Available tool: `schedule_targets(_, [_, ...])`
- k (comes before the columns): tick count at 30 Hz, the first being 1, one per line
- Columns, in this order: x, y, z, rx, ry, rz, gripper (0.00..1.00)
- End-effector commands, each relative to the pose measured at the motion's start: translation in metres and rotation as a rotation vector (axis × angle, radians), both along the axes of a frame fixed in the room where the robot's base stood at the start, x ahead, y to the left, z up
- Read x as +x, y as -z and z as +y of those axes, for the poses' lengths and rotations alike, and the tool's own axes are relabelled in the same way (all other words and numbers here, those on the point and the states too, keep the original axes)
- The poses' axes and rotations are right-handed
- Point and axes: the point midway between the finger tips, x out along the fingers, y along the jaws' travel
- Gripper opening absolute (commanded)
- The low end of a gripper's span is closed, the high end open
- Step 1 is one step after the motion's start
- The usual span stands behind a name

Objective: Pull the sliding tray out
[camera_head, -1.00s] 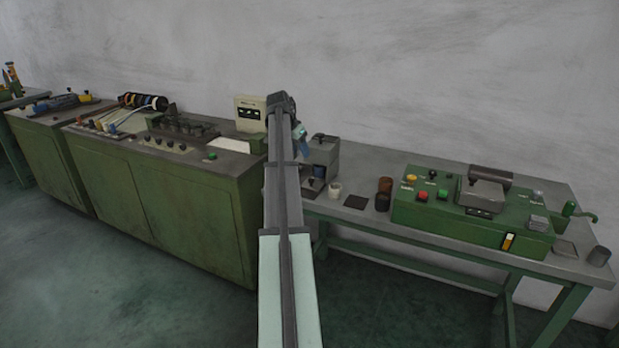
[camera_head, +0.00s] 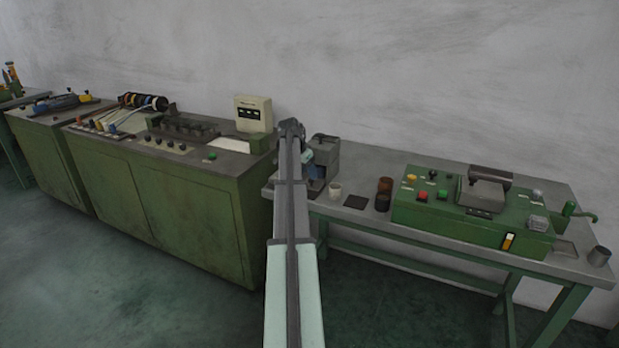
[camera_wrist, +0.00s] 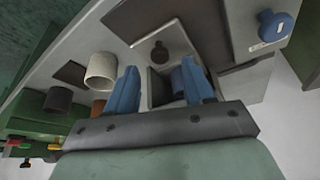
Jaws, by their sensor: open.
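The small grey machine (camera_head: 326,150) stands at the left end of the right-hand bench, partly behind my gripper (camera_head: 309,162). In the wrist view, a grey plate with a dark round knob (camera_wrist: 159,52) lies just beyond my fingertips; it looks like the sliding tray, though I cannot be sure. A small box-like opening with something blue inside (camera_wrist: 176,80) shows between the fingers. My gripper (camera_wrist: 159,68) has two blue fingers, open and apart, with nothing clearly held. I cannot tell whether they touch anything. In the head view my arm and gripper hide the machine's front.
A white cup (camera_head: 335,189), a dark flat plate (camera_head: 355,202) and brown cups (camera_head: 384,190) stand right of the machine. A green control box (camera_head: 470,215) fills the bench further right. A green cabinet (camera_head: 190,215) stands close on the left. A blue knob (camera_wrist: 276,25) shows in the wrist view.

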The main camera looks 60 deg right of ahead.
Motion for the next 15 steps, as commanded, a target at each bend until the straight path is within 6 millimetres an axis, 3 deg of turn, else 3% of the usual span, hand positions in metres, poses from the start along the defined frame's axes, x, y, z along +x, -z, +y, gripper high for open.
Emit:
schedule_targets(6, [-0.004,0.024,-0.009,0.0,0.0,0.0,0.52])
schedule_targets(15, [-0.005,0.033,-0.012,0.0,-0.001,-0.001,0.52])
